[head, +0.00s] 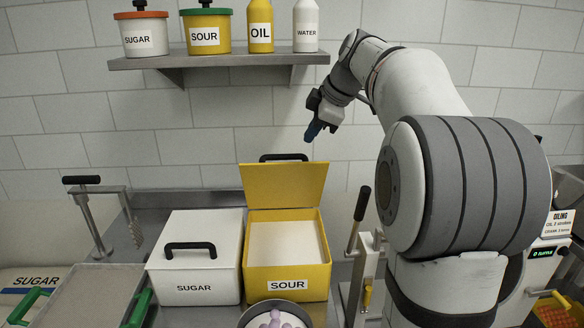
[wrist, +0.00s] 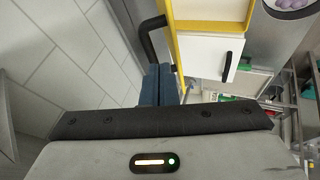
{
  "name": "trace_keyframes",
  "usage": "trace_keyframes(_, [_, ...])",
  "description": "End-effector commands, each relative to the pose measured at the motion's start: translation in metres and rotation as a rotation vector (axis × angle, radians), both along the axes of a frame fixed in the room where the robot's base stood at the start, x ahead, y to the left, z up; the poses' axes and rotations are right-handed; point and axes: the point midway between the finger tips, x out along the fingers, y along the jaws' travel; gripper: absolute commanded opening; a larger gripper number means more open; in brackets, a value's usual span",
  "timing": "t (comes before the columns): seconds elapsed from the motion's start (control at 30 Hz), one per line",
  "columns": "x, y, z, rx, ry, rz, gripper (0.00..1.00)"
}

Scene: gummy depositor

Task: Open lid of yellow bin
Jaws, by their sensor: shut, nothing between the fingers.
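The yellow bin (head: 287,280), labelled SOUR, stands on the counter. Its yellow lid (head: 283,185) is raised, standing up at the back of the bin, and pale contents show inside. The lid's black handle (head: 284,157) is at its top edge. My gripper (head: 314,131) is shut and empty, above and to the right of the raised lid, apart from the handle in the head view. In the wrist view my blue fingers (wrist: 160,84) are together, near the black handle (wrist: 150,38) and the yellow lid edge (wrist: 171,38).
A white SUGAR bin (head: 195,283) with its lid down stands to the left. A shelf (head: 215,59) with pots and bottles is above. A lever (head: 356,217) rises right of the yellow bin. A bowl (head: 275,311) of pale round pieces is in front.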

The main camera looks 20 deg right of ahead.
Motion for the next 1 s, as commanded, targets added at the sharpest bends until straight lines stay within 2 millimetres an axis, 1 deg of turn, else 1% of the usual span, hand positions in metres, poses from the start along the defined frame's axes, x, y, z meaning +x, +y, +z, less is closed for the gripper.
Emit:
trace_keyframes(0.03, [-0.006, 0.008, 0.000, 0.000, -0.028, -0.008, 0.00])
trace_keyframes(0.1, [-0.009, 0.014, 0.005, 0.004, -0.053, -0.020, 0.00])
trace_keyframes(0.17, [-0.011, 0.018, 0.007, 0.006, -0.064, -0.025, 0.00])
trace_keyframes(0.27, [-0.008, 0.020, 0.004, 0.007, -0.068, -0.028, 0.00])
trace_keyframes(0.37, [-0.001, 0.024, -0.006, 0.007, -0.067, -0.028, 0.00])
trace_keyframes(0.6, [0.022, 0.037, -0.042, 0.008, -0.064, -0.027, 0.00])
trace_keyframes(0.7, [0.030, 0.041, -0.054, 0.008, -0.066, -0.027, 0.00])
trace_keyframes(0.83, [0.037, 0.044, -0.066, 0.007, -0.067, -0.027, 0.00])
trace_keyframes(1.0, [0.040, 0.046, -0.071, 0.007, -0.068, -0.027, 0.00])
